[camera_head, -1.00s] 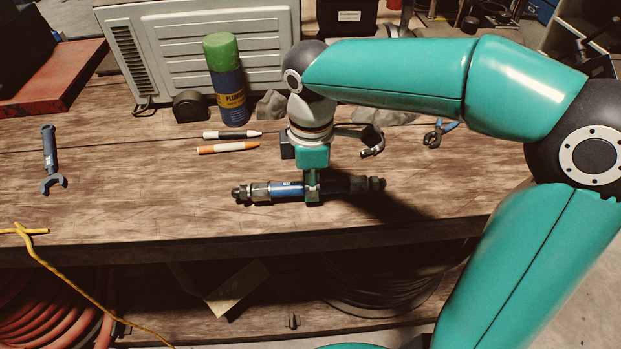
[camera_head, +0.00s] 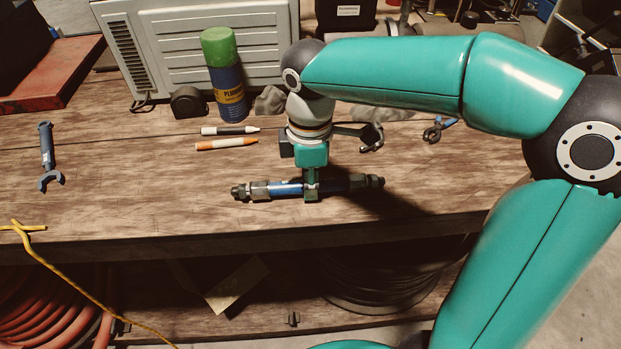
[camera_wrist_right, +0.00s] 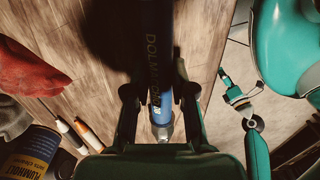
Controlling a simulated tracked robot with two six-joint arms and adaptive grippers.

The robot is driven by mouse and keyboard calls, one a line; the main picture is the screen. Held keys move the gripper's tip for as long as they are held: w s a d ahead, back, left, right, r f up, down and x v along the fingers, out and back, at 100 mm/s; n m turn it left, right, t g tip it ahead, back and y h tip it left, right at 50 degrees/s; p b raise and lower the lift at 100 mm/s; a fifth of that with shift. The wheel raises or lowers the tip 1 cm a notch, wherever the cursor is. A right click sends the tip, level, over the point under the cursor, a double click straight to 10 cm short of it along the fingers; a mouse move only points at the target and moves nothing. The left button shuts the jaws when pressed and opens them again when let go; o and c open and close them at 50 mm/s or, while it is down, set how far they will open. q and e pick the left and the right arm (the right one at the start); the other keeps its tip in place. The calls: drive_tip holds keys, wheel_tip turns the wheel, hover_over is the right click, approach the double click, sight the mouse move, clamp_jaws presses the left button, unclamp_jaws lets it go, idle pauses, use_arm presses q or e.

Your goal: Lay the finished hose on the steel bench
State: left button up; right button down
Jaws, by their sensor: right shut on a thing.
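The finished hose (camera_head: 287,189), a short dark and blue piece with metal fittings at both ends, lies level over the wooden bench top near its front edge. My right gripper (camera_head: 311,193) points down and is shut on it near its middle. In the right wrist view the hose (camera_wrist_right: 158,75) runs between the fingers of my right gripper (camera_wrist_right: 160,95). I cannot tell whether the hose touches the wood. A teal arm with a small gripper (camera_wrist_right: 240,100) shows at the right of the wrist view, likely my left one; its jaw state is unclear. No steel bench is clearly seen.
On the wooden bench (camera_head: 130,205) are a green-capped can (camera_head: 226,80), two markers (camera_head: 228,138), a blue wrench (camera_head: 47,158) and pliers (camera_head: 437,130). A grey ribbed case (camera_head: 205,45) stands behind. A yellow cord (camera_head: 70,285) hangs at front left.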

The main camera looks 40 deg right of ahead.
drive_tip(key=shift+f, duration=0.25)
drive_tip(key=c, duration=0.9)
unclamp_jaws()
wheel_tip(320, 180, up, 12)
